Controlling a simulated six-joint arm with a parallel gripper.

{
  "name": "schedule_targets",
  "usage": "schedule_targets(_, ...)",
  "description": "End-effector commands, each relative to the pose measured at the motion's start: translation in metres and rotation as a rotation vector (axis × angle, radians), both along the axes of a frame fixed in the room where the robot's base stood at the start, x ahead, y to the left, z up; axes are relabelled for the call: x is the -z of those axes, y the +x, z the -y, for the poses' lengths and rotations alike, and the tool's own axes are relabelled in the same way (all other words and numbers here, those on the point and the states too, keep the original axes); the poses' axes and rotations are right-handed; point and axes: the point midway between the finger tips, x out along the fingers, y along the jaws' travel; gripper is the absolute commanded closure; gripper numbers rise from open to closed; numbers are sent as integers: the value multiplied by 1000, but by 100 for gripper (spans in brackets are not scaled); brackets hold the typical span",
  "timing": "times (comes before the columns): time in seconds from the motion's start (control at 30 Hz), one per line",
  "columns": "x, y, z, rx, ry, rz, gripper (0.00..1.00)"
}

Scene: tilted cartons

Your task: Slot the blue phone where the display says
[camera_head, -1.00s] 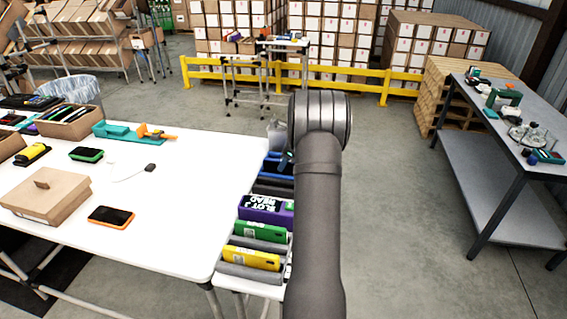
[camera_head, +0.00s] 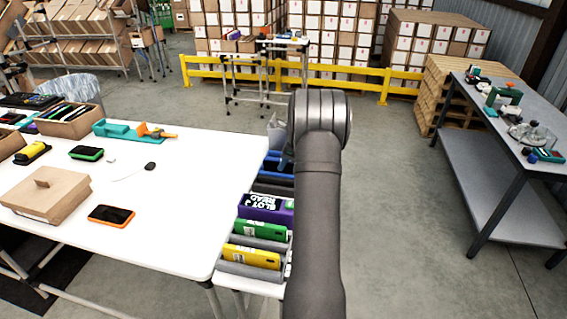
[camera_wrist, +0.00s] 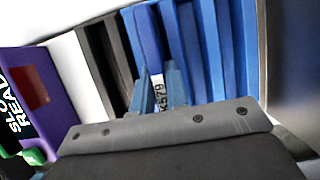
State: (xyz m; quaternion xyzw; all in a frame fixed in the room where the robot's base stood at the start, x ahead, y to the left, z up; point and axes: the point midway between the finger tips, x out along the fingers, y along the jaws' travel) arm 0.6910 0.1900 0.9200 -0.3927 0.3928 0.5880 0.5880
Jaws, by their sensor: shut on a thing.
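My gripper (camera_wrist: 160,92) is shut on a blue phone (camera_wrist: 158,81), whose white printed label shows between the fingers in the wrist view. The phone is among upright blue pieces (camera_wrist: 206,50) in a rack; I cannot tell exactly how deep it sits or where its outline ends. Black slot walls (camera_wrist: 103,60) stand to its left. In the head view my arm hides most of the gripper and the phone.
A green phone (camera_head: 262,230) and a yellow phone (camera_head: 252,257) sit in grey holders at the rack's near end. The white table (camera_head: 190,200) lies left, bearing an orange-edged phone (camera_head: 111,215) and a cardboard box (camera_head: 45,195). Open floor lies right of my arm.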

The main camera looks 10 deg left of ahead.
Motion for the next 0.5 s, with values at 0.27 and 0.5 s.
schedule_targets(0.27, 0, 0, 0, 0, 0, 1, 61)
schedule_targets(0.5, -1, 0, 0, 0, 0, 0, 61)
